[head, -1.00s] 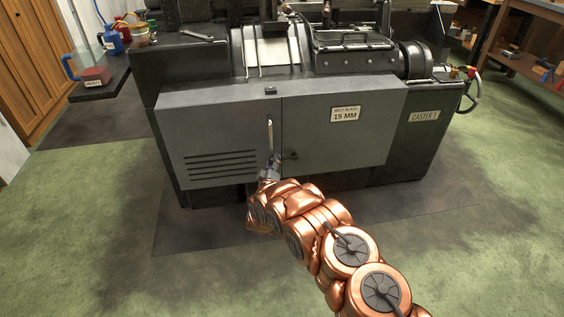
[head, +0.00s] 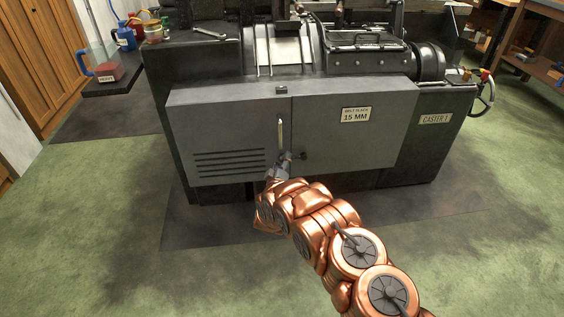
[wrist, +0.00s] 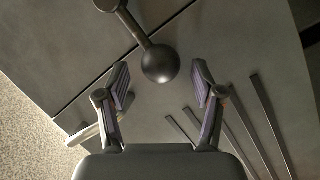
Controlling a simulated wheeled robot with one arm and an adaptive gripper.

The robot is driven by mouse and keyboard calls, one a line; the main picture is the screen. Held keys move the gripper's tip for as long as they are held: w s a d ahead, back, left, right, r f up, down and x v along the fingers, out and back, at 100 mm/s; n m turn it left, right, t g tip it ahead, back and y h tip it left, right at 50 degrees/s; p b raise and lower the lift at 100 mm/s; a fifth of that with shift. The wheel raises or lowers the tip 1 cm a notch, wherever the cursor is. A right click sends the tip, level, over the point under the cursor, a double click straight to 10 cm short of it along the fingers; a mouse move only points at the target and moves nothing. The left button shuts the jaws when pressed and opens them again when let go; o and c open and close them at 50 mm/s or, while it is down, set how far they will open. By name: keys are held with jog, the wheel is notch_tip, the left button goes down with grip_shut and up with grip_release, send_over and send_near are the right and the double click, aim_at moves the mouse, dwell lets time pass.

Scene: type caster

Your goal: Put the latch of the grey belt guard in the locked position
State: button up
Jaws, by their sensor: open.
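The grey belt guard (head: 350,140) is the wide flat front cover of the machine, with a vertical seam. Its latch (head: 301,155) is a dark lever low down, just right of the seam. In the wrist view the latch lever slants across the seam from its pivot at the top edge to a round ball knob (wrist: 161,64). My gripper (head: 283,160) is in front of the guard at the latch. In the wrist view my gripper (wrist: 161,82) is open, its fingertips on either side just below the knob. Contact with the knob cannot be told.
A pale vertical handle (head: 280,132) is on the guard just above my gripper. Vent slots (head: 228,162) are to the left, and a "15 MM" plate (head: 356,115) is at upper right. The green floor in front is clear.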

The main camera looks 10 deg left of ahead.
jog(key=s, duration=1.1)
jog(key=shift+s+a, duration=0.25)
jog(key=shift+s, duration=0.05)
